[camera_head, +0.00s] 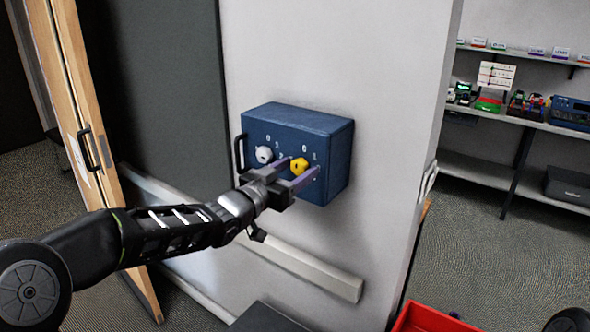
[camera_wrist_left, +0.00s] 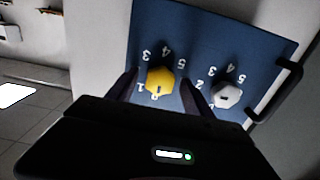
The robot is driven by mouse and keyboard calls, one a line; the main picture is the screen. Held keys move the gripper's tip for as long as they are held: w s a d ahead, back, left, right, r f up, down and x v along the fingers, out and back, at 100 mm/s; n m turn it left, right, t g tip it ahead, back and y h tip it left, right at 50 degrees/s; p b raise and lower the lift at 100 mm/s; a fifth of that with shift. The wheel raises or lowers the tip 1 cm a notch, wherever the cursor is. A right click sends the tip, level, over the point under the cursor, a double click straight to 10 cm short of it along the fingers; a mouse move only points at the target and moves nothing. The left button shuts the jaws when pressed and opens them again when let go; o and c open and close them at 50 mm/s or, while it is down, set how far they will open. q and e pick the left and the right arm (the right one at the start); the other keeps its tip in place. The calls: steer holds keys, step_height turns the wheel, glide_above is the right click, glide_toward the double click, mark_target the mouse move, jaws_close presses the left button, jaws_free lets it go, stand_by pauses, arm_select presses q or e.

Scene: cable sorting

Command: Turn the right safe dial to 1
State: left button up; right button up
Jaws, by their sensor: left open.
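A blue safe box (camera_head: 290,145) is mounted on the light wall, with a dark handle on its left side. Its right dial is yellow (camera_head: 299,166) and its left dial is white (camera_head: 264,154). My left gripper (camera_head: 302,168) is open, with one finger on each side of the yellow dial. In the left wrist view the yellow dial (camera_wrist_left: 160,81) lies between the two fingers, with a gap visible beside it. Digits ring it; its small dark mark appears to face the 0, near the 1. The white dial (camera_wrist_left: 228,95) is beside it, outside the fingers. My right gripper is not visible.
A pale ledge (camera_head: 305,273) runs along the wall below the box. A wooden door frame (camera_head: 75,100) stands at the left. Shelves (camera_head: 525,122) with devices are at the right, and a red bin (camera_head: 430,318) is at the bottom.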

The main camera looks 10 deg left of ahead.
arm_select(q)
jaws_close()
stand_by(0.5)
steer(key=shift+f+m+b, duration=0.2)
steer(key=shift+m+b, duration=0.5)
steer(key=shift+b, duration=0.5)
steer(key=shift+m+b, duration=1.1)
steer(key=shift+b, duration=0.1)
steer(key=shift+m+b, duration=0.95)
steer(key=shift+m, duration=0.25)
steer(key=shift+r+m+b, duration=0.15)
steer(key=shift+m+b, duration=0.6)
steer(key=shift+m, duration=0.55)
